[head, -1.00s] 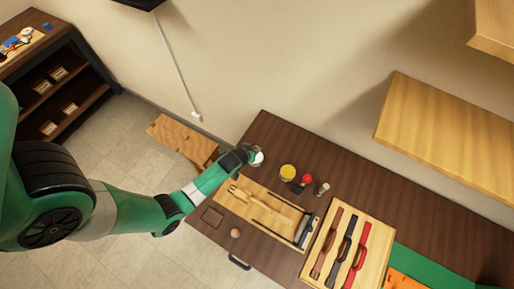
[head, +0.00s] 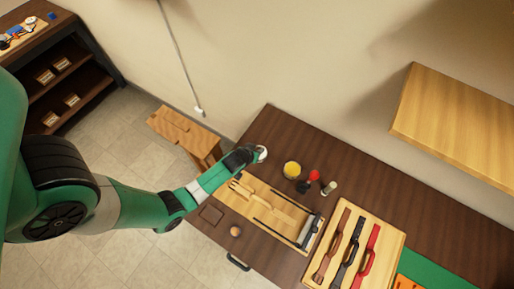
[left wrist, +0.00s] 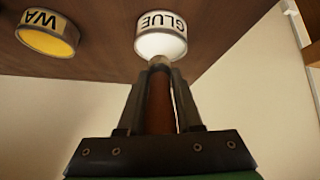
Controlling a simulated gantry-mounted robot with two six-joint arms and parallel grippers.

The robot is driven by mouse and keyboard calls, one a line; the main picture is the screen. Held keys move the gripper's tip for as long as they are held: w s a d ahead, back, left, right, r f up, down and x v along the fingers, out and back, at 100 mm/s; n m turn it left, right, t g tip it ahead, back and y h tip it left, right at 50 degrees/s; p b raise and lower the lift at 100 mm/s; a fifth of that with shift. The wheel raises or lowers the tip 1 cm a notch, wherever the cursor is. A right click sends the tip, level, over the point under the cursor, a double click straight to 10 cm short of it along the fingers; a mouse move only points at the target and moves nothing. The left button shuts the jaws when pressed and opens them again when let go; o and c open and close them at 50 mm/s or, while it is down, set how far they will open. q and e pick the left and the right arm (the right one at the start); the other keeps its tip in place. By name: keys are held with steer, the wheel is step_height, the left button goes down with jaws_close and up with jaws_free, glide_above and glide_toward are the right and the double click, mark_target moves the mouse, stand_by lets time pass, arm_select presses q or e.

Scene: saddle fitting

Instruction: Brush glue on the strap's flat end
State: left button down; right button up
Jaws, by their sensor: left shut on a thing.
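My left gripper (head: 248,156) is at the white glue pot (head: 262,153) on the table's far left part. In the left wrist view the gripper (left wrist: 160,78) is shut on a brush with a brown handle (left wrist: 160,108). The brush's far end meets the white mouth of the pot labelled GLUE (left wrist: 161,42); its bristles are hidden. On the wooden work board (head: 232,198) lie a pale wooden tool and a thin dark strip. I cannot tell whether that strip is the strap, or which end is flat. My right gripper is not in view.
A yellow-filled pot (head: 291,169) stands right of the glue, with a small red-topped item (head: 314,175) and a pale-topped bottle (head: 329,188) beyond. A tray (head: 388,235) holds brown, black and red handled straps. A wooden stool (head: 185,127) stands beside the table.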

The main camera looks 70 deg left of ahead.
arm_select(q)
steer(key=shift+f+b, duration=0.55)
steer(key=shift+f, duration=0.1)
stand_by(1.4)
step_height(320, 180, up, 7)
steer(key=p, duration=0.6)
steer(key=shift+r+p, duration=0.15)
steer(key=shift+p, duration=0.25)
